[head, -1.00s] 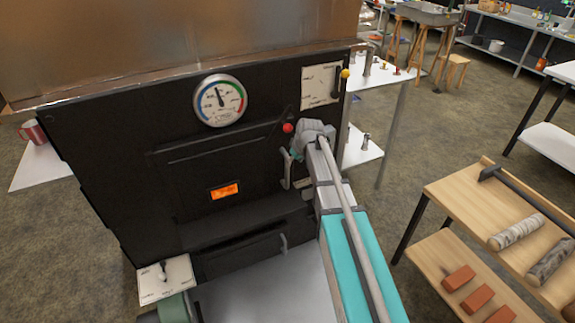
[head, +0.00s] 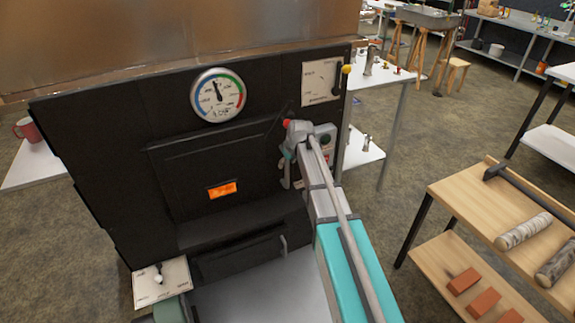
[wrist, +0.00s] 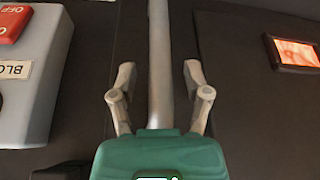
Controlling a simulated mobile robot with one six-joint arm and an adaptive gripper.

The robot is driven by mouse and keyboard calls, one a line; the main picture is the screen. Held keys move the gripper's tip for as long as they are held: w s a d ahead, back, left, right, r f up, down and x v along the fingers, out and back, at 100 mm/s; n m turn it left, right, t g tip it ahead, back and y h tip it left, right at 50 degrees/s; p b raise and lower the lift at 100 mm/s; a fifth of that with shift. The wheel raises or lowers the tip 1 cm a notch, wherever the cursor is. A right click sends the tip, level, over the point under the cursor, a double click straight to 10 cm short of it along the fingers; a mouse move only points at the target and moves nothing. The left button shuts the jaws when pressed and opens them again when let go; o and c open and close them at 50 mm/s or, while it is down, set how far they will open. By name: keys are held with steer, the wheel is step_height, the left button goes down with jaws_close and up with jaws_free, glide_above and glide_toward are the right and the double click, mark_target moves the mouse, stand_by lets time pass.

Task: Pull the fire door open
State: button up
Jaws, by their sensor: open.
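The fire door (head: 185,165) is a dark panel on the black evaporator front, with a small glowing orange window (head: 222,189). It looks shut. The window also shows at the upper right of the wrist view (wrist: 295,52). A grey bar handle (head: 285,172) stands at the door's right side, partly hidden by my gripper (head: 289,155). In the wrist view the handle (wrist: 159,50) runs between the two spread fingers of my gripper (wrist: 160,78), with a gap on each side. The gripper is open.
A grey box (wrist: 45,75) with a red OFF button sits left of the fingers in the wrist view. A red knob (head: 287,122) is close to my wrist. A gauge (head: 218,95) is above the door. A wooden rack (head: 480,205) with logs stands right.

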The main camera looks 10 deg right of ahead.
jaws_close()
stand_by(0.3)
